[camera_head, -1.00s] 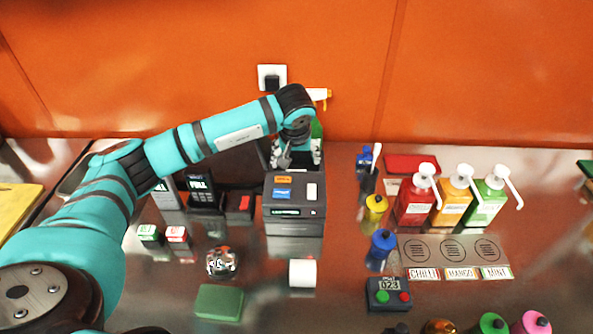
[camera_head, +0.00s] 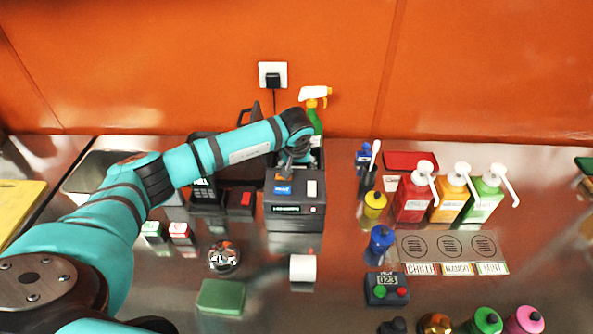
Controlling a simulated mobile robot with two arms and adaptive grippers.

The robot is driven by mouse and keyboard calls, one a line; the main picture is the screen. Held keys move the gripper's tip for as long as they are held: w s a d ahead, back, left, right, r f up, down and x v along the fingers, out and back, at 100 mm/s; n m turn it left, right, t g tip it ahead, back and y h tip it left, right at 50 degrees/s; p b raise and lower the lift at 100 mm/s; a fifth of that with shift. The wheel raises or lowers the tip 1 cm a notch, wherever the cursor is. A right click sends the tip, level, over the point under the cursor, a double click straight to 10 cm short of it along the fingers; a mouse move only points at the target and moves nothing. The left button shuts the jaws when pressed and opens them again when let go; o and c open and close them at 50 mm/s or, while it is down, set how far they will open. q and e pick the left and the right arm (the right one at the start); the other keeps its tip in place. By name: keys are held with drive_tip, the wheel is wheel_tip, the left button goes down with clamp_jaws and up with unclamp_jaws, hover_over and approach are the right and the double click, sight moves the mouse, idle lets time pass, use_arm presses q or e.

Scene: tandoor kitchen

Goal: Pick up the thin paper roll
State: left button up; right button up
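A white paper roll (camera_head: 302,268) lies on the steel counter in front of the dark receipt printer (camera_head: 296,224). No other roll shows clearly; the printer's rear part is hidden by my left arm. My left gripper (camera_head: 297,165) points down at the rear part of the printer, behind its blue and orange labels. Its fingers are small and partly hidden by the wrist, so I cannot tell whether it is open or holds anything. My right gripper is not in view.
A card terminal (camera_head: 204,192) stands left of the printer. A green spray bottle (camera_head: 315,122) is behind the gripper. A green sponge (camera_head: 221,297) and a glossy round item (camera_head: 223,257) lie front left. Red (camera_head: 413,195), orange and green pump bottles stand right.

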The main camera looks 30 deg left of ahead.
use_arm(q)
drive_tip(key=c, duration=0.6)
drive_tip(key=shift+c, duration=0.2)
